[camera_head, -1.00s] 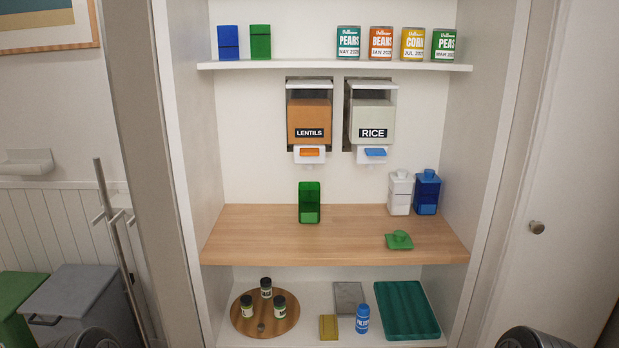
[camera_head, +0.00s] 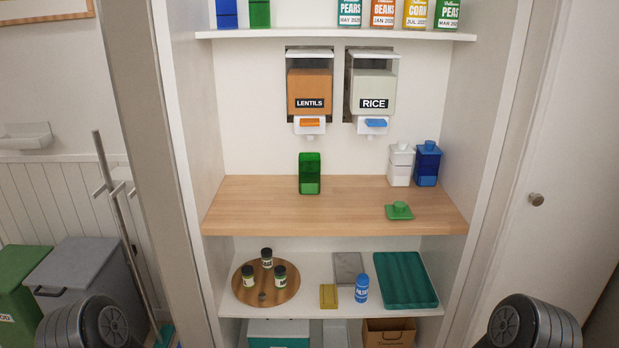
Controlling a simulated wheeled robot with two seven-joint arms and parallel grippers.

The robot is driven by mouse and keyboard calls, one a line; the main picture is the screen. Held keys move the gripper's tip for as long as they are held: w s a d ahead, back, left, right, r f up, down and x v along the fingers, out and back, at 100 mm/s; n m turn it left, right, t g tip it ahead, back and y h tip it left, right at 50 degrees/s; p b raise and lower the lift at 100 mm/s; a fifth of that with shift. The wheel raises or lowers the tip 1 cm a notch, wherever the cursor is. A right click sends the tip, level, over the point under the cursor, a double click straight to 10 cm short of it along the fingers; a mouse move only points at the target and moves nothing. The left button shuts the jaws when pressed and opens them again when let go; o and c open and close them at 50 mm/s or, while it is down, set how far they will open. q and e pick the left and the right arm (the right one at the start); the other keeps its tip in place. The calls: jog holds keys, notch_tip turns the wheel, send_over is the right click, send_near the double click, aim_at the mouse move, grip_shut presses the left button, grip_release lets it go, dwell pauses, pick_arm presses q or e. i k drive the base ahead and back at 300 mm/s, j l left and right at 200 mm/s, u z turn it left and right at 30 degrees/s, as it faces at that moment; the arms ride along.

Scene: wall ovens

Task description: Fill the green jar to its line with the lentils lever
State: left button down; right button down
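The green jar (camera_head: 309,173) stands upright and open on the wooden counter (camera_head: 250,205), below the lentils dispenser (camera_head: 309,88). The orange lentils lever (camera_head: 309,123) is on the white spout above the jar. The jar looks darker in its upper part and lighter green in its lower part; I cannot make out its line or any lentils inside. A green lid (camera_head: 399,210) lies on the counter to the right. My two arms show only as dark rounded parts at the lower left and lower right. Neither gripper is in view.
A rice dispenser (camera_head: 373,90) with a blue lever (camera_head: 375,123) hangs to the right. White (camera_head: 400,165) and blue (camera_head: 427,164) lidded jars stand at the counter's back right. The lower shelf holds a round board (camera_head: 244,290) with small jars and a teal tray (camera_head: 405,280).

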aim_at(304, 122)
jog(key=i+l, duration=0.2)
jog(key=l, duration=0.2)
jog(key=i+l, duration=0.2)
jog(key=l, duration=0.15)
jog(key=i+l, duration=0.2)
jog(key=l, duration=0.2)
jog(key=i+l, duration=0.25)
jog(key=l, duration=0.15)
jog(key=u, duration=1.85)
